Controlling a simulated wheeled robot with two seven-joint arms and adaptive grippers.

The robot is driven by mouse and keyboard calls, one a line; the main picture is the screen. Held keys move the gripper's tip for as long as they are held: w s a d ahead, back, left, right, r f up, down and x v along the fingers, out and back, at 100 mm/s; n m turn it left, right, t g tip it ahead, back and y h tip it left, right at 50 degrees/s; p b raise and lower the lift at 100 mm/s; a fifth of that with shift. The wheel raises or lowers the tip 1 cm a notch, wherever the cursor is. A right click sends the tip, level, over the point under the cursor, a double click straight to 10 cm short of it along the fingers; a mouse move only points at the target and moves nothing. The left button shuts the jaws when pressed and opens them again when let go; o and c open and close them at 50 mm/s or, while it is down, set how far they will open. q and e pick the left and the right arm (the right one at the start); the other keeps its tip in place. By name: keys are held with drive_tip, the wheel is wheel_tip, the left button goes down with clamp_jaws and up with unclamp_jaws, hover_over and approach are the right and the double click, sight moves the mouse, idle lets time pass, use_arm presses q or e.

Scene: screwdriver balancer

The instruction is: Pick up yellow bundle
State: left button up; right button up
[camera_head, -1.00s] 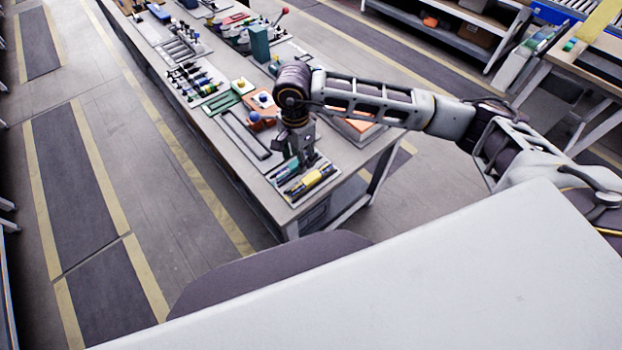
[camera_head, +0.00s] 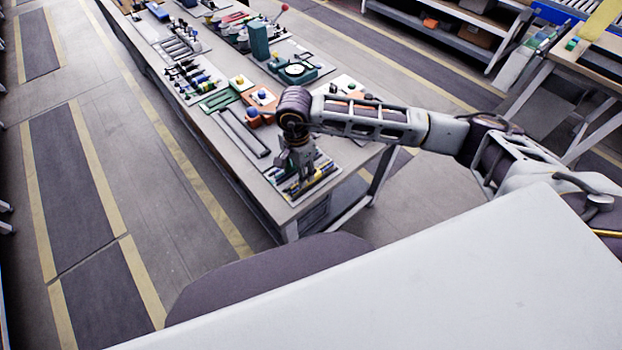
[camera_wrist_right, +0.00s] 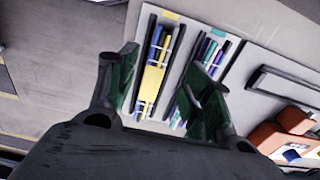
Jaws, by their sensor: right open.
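The yellow bundle (camera_wrist_right: 153,80), several slim blue and yellow sticks with a yellow wrap, lies in a light tray (camera_wrist_right: 167,22) in the right wrist view. In the head view my right gripper hides most of it. My right gripper (camera_wrist_right: 166,88) is open, with one dark green-padded finger on each side of the bundle in the picture. The right finger partly covers the neighbouring compartment. I cannot tell how high the fingers are above the bundle. In the head view the right gripper (camera_head: 303,176) points down over the tray at the bench's near end. My left gripper is not in view.
A second bundle of green and purple sticks (camera_wrist_right: 207,58) lies beside the yellow one. A dark long frame (camera_head: 243,133) and orange blocks (camera_head: 262,100) lie farther along the bench (camera_head: 262,186). The bench's near edge is close to the tray.

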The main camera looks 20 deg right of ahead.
drive_tip(key=shift+f, duration=0.25)
drive_tip(key=shift+s+d+f+b, duration=0.15)
drive_tip(key=shift+f+b, duration=0.4)
drive_tip(key=shift+f, duration=1.95)
drive_tip(key=c, duration=0.9)
drive_tip(key=shift+c, duration=0.7)
drive_tip(key=shift+r, duration=0.7)
wheel_tip(320, 180, up, 7)
drive_tip(key=shift+f+b, duration=0.1)
drive_tip(key=shift+b, duration=0.5)
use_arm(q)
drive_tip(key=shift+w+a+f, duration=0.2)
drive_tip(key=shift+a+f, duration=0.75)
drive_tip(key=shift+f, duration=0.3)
use_arm(e)
drive_tip(key=shift+r, duration=0.85)
